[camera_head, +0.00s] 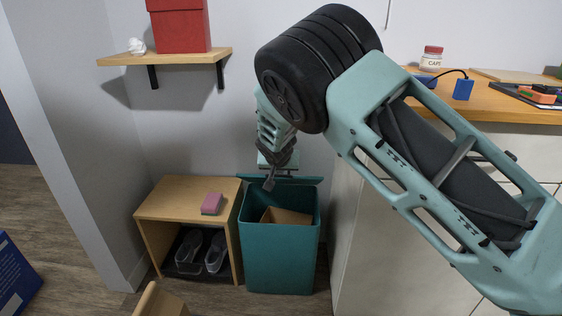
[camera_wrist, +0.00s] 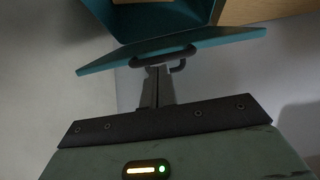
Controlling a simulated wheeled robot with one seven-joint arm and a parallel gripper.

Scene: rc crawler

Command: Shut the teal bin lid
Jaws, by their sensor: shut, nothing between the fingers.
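The teal bin (camera_head: 280,252) stands on the floor between a low wooden bench and the white cabinet. Its top is open and a brown piece, likely cardboard, shows inside. The teal lid (camera_head: 304,180) stands raised at the bin's back edge, largely hidden by my arm. In the wrist view the lid (camera_wrist: 205,44) lies across the upper middle, with a dark handle (camera_wrist: 163,58) on its near edge. My gripper (camera_head: 269,184) is shut and empty, over the back of the bin. In the wrist view its fingertips (camera_wrist: 157,72) are at the handle; I cannot tell whether they touch it.
The wooden bench (camera_head: 180,200) with a pink sponge (camera_head: 212,203) on top and shoes (camera_head: 203,250) beneath stands close left of the bin. The white cabinet (camera_head: 365,240) with a wooden top is close right. A wall shelf (camera_head: 170,57) holds a red box (camera_head: 180,25).

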